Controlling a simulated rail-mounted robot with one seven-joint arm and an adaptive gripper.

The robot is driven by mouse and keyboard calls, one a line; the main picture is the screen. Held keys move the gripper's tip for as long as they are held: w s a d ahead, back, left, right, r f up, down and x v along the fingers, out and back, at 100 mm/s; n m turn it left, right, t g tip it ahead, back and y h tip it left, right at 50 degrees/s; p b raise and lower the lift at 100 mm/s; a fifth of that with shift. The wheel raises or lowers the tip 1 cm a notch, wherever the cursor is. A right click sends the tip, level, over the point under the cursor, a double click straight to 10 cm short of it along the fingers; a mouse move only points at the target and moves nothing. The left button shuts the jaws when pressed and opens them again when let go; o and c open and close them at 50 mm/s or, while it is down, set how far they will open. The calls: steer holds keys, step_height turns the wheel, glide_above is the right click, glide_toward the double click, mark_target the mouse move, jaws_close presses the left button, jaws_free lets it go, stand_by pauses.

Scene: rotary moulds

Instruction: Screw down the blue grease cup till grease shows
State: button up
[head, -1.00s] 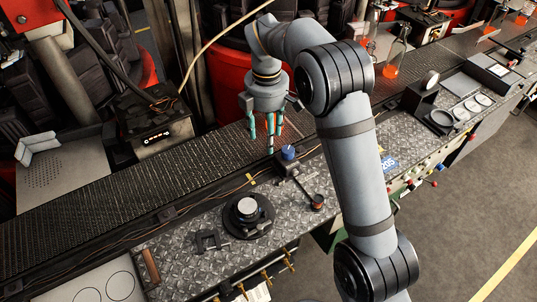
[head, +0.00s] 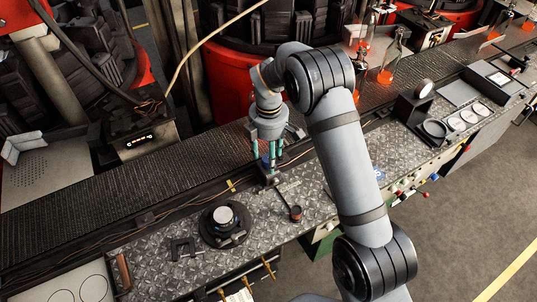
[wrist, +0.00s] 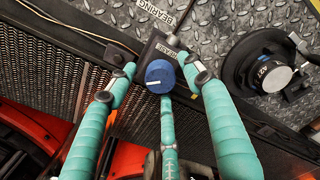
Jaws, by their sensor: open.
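The blue grease cup (wrist: 160,76) is a round knob with a white line on its top, in the middle of the wrist view. It sits on a dark block (wrist: 156,48) lettered "GREASE". In the head view the cup (head: 267,160) is partly hidden by my fingers. My gripper (wrist: 161,79) has three teal-wrapped fingers, spread open around the cup, with one on its left, one on its right and one below it in the wrist view. In the head view my gripper (head: 267,158) points down over the cup. I cannot tell whether any fingertip touches it.
A black round fixture with a pale top (head: 223,217) stands on the steel bench, left of a small dark cup on an arm (head: 295,212). A "BEARING" label (wrist: 155,11) lies near the block. A dark mesh conveyor (head: 110,190) runs behind. Orange-filled bottles (head: 385,72) stand farther right.

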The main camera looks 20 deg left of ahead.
steer(key=shift+c, duration=0.7)
steer(key=c, duration=1)
steer(key=shift+m, duration=0.3)
